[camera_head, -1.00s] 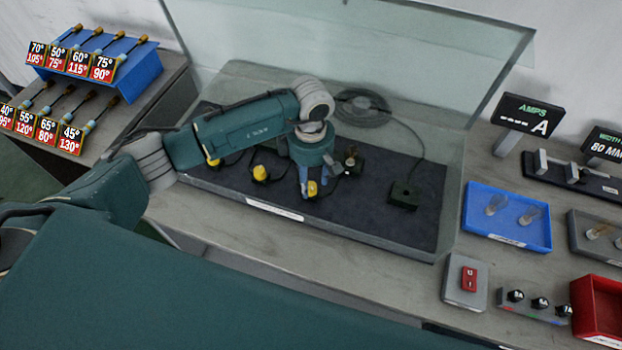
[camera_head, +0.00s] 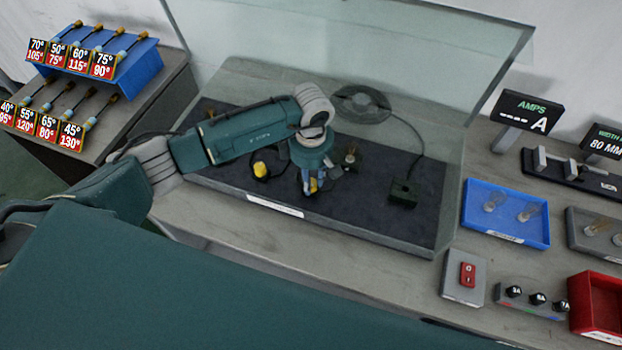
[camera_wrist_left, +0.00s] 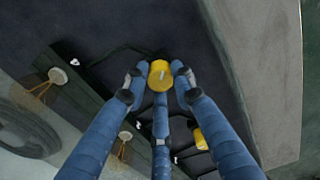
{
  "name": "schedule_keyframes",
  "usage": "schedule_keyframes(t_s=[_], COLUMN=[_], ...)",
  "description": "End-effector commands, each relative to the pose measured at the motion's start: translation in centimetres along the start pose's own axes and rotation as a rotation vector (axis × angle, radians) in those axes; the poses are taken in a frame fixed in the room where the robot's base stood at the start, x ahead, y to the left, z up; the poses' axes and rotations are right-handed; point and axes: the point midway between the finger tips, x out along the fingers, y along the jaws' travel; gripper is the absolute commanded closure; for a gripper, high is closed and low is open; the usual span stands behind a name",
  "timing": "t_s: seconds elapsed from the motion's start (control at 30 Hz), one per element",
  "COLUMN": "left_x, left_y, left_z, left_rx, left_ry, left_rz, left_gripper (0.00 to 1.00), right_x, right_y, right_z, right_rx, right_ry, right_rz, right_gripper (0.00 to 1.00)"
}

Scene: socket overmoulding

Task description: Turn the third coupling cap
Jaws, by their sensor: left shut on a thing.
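A yellow coupling cap (camera_wrist_left: 160,76) sits between the fingertips of my left gripper (camera_wrist_left: 158,84) in the left wrist view; a pale mark shows on its top. In the head view my left gripper (camera_head: 313,186) points down at the front of the dark mat, and its fingers hide much of this cap (camera_head: 314,184). My left gripper is shut on it. Another yellow cap (camera_head: 260,170) stands to the left, untouched; a yellow cap (camera_wrist_left: 200,138) also shows beside a finger in the wrist view. My right gripper is not in view.
The dark mat (camera_head: 360,215) lies in a grey tray under a raised glass cover (camera_head: 420,60). A red switch (camera_head: 467,274) and blue bulb tray (camera_head: 480,230) lie farther right.

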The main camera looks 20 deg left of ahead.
Motion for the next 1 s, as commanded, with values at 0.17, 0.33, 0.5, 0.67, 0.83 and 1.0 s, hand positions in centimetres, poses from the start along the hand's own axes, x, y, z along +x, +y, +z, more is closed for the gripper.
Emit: schedule_keyframes(t_s=[0.17, 0.33, 0.5, 0.67, 0.83, 1.0], left_x=[0.1, 0.2, 0.2, 0.2, 0.2, 0.2], left_y=[0.1, 0.1, 0.1, 0.1, 0.1, 0.1], left_z=[0.0, 0.0, -0.1, 0.0, 0.0, -0.1], left_rx=[-0.053, -0.157, -0.307, -0.459, -0.620, -0.783], left_ry=[0.000, 0.000, 0.000, 0.000, -0.001, 0.000], left_rz=[0.001, 0.003, 0.003, 0.002, 0.003, 0.002], left_gripper=[1.00, 1.00, 1.00, 1.00, 1.00, 1.00], right_x=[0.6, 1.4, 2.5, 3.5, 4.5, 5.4], right_y=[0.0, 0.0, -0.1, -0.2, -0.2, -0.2], right_z=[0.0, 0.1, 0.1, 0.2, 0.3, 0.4], right_rx=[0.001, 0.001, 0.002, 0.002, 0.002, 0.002], right_ry=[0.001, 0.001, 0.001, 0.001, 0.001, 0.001], right_rz=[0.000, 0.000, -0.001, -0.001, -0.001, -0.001], right_gripper=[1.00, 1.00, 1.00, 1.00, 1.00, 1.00])
